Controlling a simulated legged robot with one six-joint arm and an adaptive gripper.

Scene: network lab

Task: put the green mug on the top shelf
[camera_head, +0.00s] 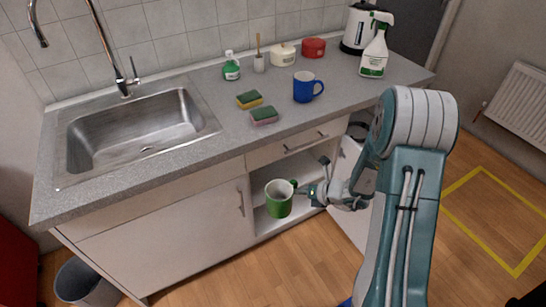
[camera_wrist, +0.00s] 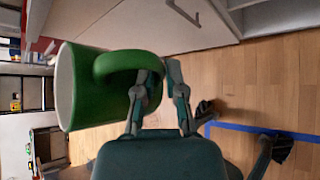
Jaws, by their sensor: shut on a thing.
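The green mug (camera_head: 279,199) has a pale inside and hangs in front of the open cabinet below the counter, upright in the head view. My gripper (camera_head: 299,190) is shut on the mug's handle, to the right of the mug. In the wrist view the green mug (camera_wrist: 108,85) fills the left side, its handle between the fingers of my gripper (camera_wrist: 160,72). The open cabinet (camera_head: 299,167) shows a shelf board inside, just behind the mug. Part of its inside is hidden by the mug and my arm.
The cabinet door (camera_head: 349,188) stands open at the right, partly behind my arm. The counter above holds a blue mug (camera_head: 303,87), sponges (camera_head: 264,115), a spray bottle (camera_head: 374,52) and a sink (camera_head: 140,130). A bin (camera_head: 78,281) stands at the lower left.

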